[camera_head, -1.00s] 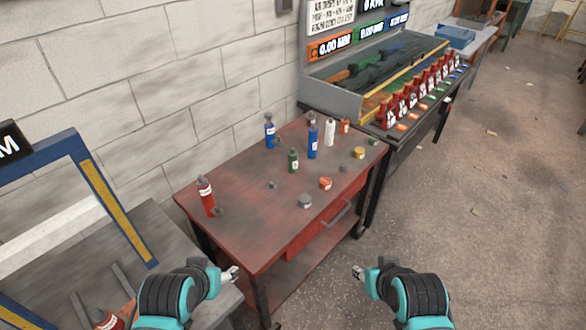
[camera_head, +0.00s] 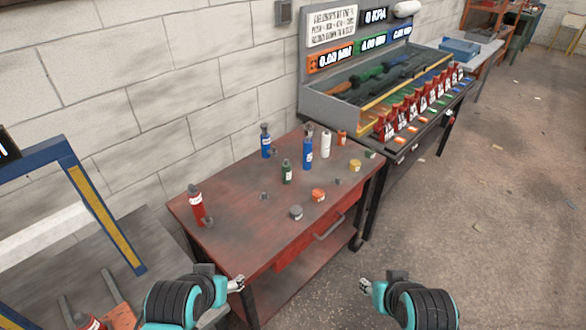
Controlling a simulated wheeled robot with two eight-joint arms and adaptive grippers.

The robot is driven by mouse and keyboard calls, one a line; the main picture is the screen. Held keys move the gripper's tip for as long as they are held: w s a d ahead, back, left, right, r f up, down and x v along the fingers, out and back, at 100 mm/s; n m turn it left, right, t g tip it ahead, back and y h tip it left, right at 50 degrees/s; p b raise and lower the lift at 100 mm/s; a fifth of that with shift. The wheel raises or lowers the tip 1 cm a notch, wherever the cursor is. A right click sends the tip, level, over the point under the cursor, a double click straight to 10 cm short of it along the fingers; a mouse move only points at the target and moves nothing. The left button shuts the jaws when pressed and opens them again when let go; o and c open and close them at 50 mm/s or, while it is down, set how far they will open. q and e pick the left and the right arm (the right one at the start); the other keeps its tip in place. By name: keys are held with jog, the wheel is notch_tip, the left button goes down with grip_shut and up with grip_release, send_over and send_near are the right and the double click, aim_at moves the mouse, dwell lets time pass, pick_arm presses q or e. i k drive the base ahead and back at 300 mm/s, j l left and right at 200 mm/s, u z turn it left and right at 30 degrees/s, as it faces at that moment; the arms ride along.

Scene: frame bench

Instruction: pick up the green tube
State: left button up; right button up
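A small green tube (camera_head: 286,172) with a dark cap stands upright near the middle of the red table (camera_head: 240,237). It has a pale label and nothing touches it. My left gripper (camera_head: 237,284) is low in the picture, in front of the table's near edge and apart from the tube. My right gripper (camera_head: 364,286) is off the table's right front side, above the floor. Both appear empty; their fingers are too small to tell open from shut.
A red bottle (camera_head: 196,205), blue bottles (camera_head: 308,153) (camera_head: 265,141), a white bottle (camera_head: 326,144) and low caps such as an orange one (camera_head: 318,195) surround the tube. A grey rack (camera_head: 325,100) stands behind right. A blue frame (camera_head: 100,213) is at left.

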aim_at(287, 166)
jog(key=i+l, duration=0.7)
jog(key=l, duration=0.25)
